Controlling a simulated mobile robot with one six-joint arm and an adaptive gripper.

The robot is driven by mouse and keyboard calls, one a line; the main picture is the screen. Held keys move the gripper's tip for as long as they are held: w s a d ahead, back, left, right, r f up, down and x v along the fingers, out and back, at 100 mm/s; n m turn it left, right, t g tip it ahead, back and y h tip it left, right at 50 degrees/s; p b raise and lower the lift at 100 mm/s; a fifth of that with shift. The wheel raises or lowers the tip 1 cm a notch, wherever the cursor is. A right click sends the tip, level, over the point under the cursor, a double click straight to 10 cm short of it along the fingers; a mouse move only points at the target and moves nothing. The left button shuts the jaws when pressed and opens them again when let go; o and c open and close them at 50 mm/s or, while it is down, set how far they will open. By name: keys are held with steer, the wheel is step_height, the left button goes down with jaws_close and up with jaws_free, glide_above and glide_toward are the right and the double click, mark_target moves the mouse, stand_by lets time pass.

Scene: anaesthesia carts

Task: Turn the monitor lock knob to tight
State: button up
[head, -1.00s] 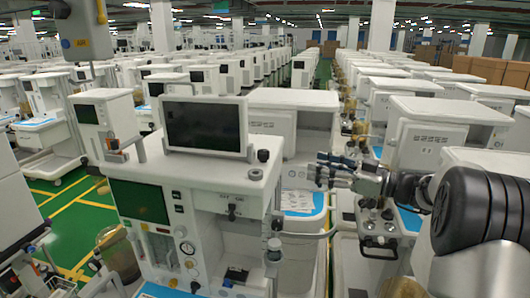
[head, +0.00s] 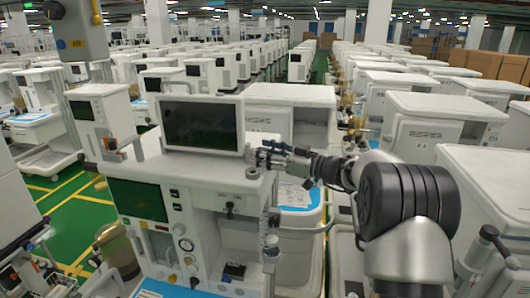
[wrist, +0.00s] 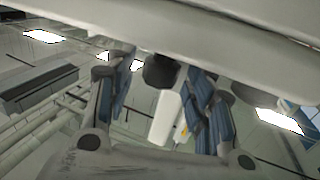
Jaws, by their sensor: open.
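The monitor (head: 201,125), with a dark screen and pale frame, stands on top of the front anaesthesia cart (head: 205,168). My gripper (head: 264,156) is at the right side of the monitor's base, fingers pointing left. It hides the spot where a black knob showed earlier. In the wrist view a dark round knob (wrist: 160,71) sits between the open blue-padded fingers, under a pale edge. I see no clear contact between fingers and knob. Its lock position cannot be read.
Another small black knob (head: 252,173) sits on the cart top just below my gripper. A pale cabinet (head: 290,95) stands close behind. More carts crowd the right side around my arm. Green floor with yellow lines (head: 75,203) shows at the left.

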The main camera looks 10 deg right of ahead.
steer(key=shift+c, duration=0.4)
steer(key=c, duration=1)
steer(key=b, duration=0.2)
steer(key=t+h+b, duration=0.1)
steer(key=b, duration=0.2)
steer(key=shift+f+m, duration=0.25)
steer(key=shift+m, duration=0.15)
steer(key=b, duration=0.3)
steer(key=shift+s+r+m+t+h, duration=0.1)
steer(key=shift+r+m+t+h, duration=0.1)
steer(key=shift+m+t+h, duration=0.2)
steer(key=o, duration=1.1)
steer(key=p, duration=0.3)
steer(key=shift+r+n+g+y, duration=0.3)
steer(key=shift+y, duration=0.1)
